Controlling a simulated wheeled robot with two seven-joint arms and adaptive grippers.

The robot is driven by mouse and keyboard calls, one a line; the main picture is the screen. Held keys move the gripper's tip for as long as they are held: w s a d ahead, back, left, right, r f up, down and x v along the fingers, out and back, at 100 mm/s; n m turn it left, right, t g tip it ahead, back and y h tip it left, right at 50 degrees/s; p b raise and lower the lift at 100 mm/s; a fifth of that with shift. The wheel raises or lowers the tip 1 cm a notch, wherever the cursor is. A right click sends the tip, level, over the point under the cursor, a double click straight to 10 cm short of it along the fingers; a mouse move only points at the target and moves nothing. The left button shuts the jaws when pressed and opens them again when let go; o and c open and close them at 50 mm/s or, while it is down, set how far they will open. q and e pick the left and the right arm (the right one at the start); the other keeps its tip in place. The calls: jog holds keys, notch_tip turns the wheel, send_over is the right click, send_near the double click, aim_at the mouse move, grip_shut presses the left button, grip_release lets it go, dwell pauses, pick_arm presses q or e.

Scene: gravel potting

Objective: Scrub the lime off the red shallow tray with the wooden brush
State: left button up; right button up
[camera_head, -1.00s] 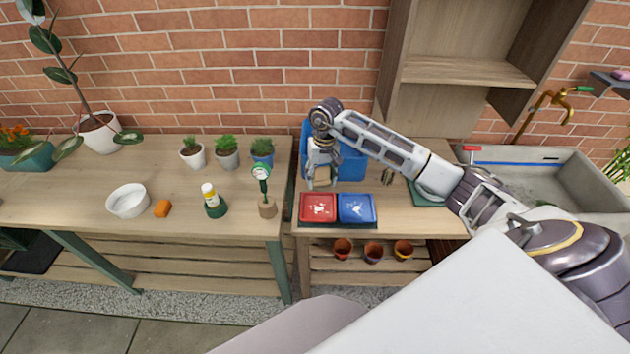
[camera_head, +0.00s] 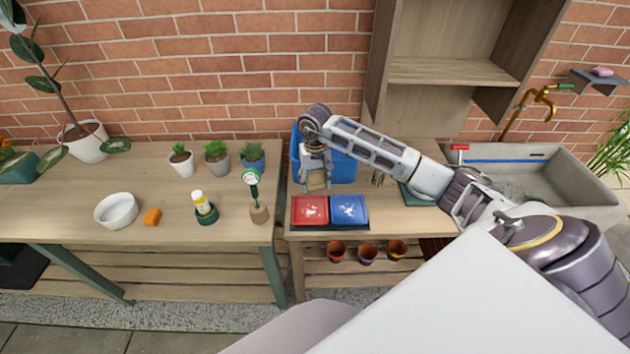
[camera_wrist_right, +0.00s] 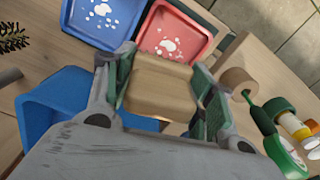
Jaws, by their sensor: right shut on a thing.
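The red shallow tray (camera_head: 310,211) sits on the right-hand bench with white lime marks on its floor. In the right wrist view the red tray (camera_wrist_right: 190,27) shows a pale patch too. My right gripper (camera_head: 317,184) is shut on the wooden brush (camera_head: 316,181), just behind the red tray and above the bench. My left gripper is not in view.
A blue shallow tray (camera_head: 350,210), also marked white, stands right beside the red one. A blue bin (camera_head: 341,166) stands behind the gripper.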

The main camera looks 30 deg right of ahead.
jog(key=shift+f+b, duration=0.95)
jog(key=shift+f, duration=1.45)
jog(key=shift+w+r, duration=0.1)
jog(key=shift+r, duration=0.05)
